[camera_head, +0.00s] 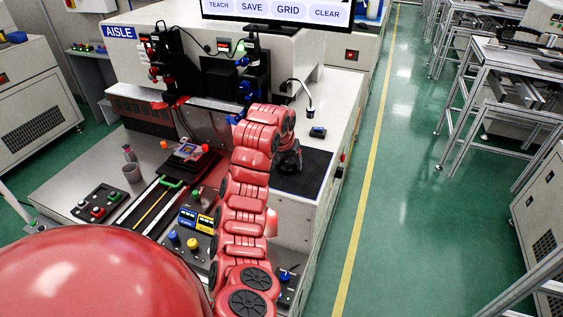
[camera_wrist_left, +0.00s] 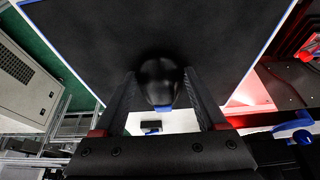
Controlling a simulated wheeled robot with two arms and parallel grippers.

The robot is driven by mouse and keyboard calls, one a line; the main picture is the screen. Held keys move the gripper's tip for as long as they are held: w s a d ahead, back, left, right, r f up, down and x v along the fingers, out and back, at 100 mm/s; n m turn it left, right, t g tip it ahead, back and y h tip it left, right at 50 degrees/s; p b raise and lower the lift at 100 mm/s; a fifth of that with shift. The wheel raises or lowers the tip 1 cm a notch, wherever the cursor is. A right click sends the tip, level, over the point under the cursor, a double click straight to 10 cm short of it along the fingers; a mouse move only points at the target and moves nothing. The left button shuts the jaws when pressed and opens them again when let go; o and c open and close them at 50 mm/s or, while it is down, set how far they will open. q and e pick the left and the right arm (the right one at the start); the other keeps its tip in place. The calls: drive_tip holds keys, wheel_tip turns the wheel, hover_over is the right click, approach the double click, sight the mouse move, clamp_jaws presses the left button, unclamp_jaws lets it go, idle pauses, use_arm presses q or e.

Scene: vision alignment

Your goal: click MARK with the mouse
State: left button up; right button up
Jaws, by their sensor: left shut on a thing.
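In the left wrist view a dark rounded mouse (camera_wrist_left: 160,82) sits between the two fingers of my left gripper (camera_wrist_left: 158,88), which is shut on it. The mouse is on a black pad (camera_wrist_left: 215,30) with a blue edge. In the head view my left gripper (camera_head: 289,160) is low over the left part of the pad (camera_head: 314,172), and I cannot make out the mouse apart from it. The monitor (camera_head: 278,16) shows TEACH, SAVE, GRID and CLEAR buttons at the top edge. No MARK button or pointer shows. My right gripper is not in view.
A small dark device (camera_head: 318,132) and a lamp on a bent neck (camera_head: 308,98) stand behind the pad. A clear green aisle runs along the right.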

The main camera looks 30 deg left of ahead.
sight(306, 166)
use_arm(q)
drive_tip(key=shift+w+d+p, duration=0.15)
drive_tip(key=shift+w+d, duration=0.7)
drive_tip(key=shift+d, duration=0.2)
drive_tip(key=shift+w+d+p, duration=0.15)
drive_tip(key=shift+w+d, duration=0.7)
drive_tip(key=shift+d, duration=0.15)
drive_tip(key=shift+b, duration=0.35)
drive_tip(key=o, duration=1.3)
drive_tip(key=shift+o, duration=0.2)
drive_tip(key=v, duration=0.3)
drive_tip(key=p+v, duration=1.3)
drive_tip(key=v, duration=0.1)
drive_tip(key=shift+s, duration=0.25)
